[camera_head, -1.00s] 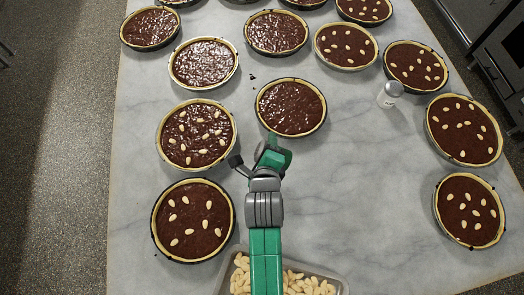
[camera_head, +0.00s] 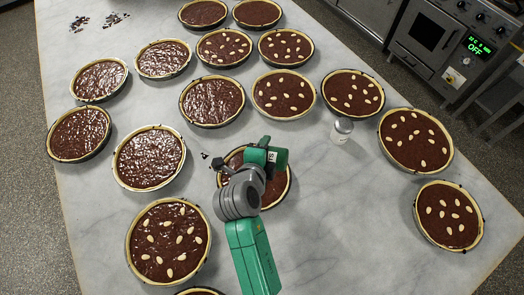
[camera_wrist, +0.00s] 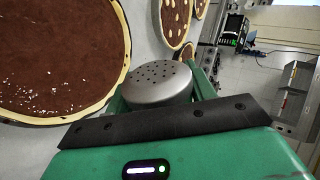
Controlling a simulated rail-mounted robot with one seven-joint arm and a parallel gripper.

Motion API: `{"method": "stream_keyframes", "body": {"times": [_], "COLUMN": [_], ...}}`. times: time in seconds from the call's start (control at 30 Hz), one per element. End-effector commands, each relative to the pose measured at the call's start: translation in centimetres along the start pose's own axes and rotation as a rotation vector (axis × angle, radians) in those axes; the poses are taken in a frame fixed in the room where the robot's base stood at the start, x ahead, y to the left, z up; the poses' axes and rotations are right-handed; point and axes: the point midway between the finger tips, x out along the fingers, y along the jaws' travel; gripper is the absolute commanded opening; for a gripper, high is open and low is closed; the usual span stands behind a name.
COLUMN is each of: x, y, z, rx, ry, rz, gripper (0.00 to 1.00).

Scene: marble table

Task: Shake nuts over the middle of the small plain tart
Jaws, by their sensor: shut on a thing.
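My gripper (camera_head: 268,158) is over a plain dark tart (camera_head: 282,188) near the middle of the table and hides much of it. In the wrist view my gripper is shut on a shaker (camera_wrist: 158,82) with a grey, rounded lid full of small holes. The shaker's body is mostly hidden behind the gripper. A brown tart (camera_wrist: 60,50) with a pale crust fills the left of the wrist view.
Almond-topped tarts stand nearby, including one at lower left (camera_head: 167,240) and one at right (camera_head: 416,139). Glossy tarts (camera_head: 149,158) stand to the left. Bare marble (camera_head: 350,220) lies right of my arm.

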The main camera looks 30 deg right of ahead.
Motion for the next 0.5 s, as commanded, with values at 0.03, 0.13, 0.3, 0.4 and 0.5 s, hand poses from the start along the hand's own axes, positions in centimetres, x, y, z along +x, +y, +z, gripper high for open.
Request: {"method": "stream_keyframes", "body": {"times": [0.03, 0.13, 0.3, 0.4, 0.5], "x": [0.01, 0.03, -0.37, -0.17, -0.05], "y": [0.02, 0.14, -0.48, -0.20, 0.03], "z": [0.04, 0.15, 0.25, 0.23, 0.35], "rx": [0.001, 0.004, -0.230, -0.331, -0.436], "ry": [-0.001, -0.004, 0.141, 0.206, 0.271], "rz": [-0.002, -0.004, -0.003, -0.002, -0.001], "gripper": [0.28, 0.28, 0.28, 0.28, 0.28]}}
